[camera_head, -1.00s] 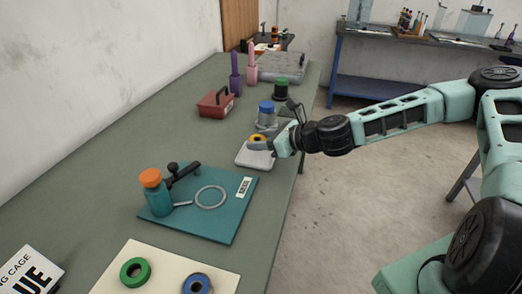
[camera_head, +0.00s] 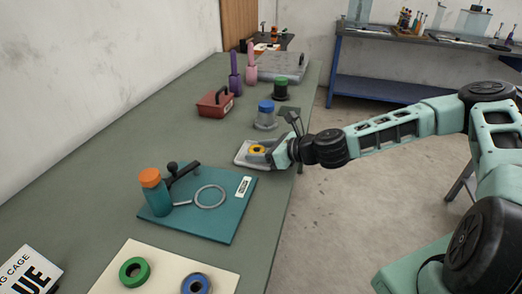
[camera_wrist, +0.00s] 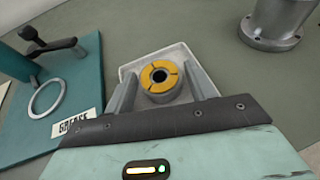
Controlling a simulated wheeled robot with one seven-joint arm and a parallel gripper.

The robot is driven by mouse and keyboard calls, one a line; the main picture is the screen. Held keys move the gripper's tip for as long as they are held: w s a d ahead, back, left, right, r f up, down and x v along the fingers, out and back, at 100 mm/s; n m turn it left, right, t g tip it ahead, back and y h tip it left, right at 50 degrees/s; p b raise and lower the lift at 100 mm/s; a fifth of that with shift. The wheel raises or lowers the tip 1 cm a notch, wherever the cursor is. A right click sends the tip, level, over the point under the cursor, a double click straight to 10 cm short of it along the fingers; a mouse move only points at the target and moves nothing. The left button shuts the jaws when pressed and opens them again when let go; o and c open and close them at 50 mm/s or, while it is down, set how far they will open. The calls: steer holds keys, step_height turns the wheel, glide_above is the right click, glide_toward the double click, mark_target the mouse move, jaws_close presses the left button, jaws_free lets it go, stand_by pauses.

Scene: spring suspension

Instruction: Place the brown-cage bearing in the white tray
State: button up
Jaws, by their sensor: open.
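The bearing (camera_head: 258,150) shows a yellow-orange cage face and a grey outer ring. In the wrist view the bearing (camera_wrist: 161,80) sits upright, face up, within the white tray, whose rim (camera_wrist: 178,50) shows behind it. The tray (camera_head: 242,157) lies on the green bench near its right edge. My gripper (camera_head: 272,152) reaches in over the tray's right side. In the wrist view my gripper (camera_wrist: 160,88) has one finger on each side of the bearing, jaws open. The tray's near part is hidden by my gripper.
A teal mat (camera_head: 225,225) with an orange-capped bottle (camera_head: 154,192) and a ring (camera_head: 211,197) lies nearer. A grey holder with a blue top (camera_head: 265,115) stands just beyond the tray. A cream mat (camera_head: 140,260) carries a green ring (camera_head: 135,271) and a blue one (camera_head: 196,284).

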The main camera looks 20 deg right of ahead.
steer(key=v, duration=1.2)
steer(key=shift+r, duration=0.2)
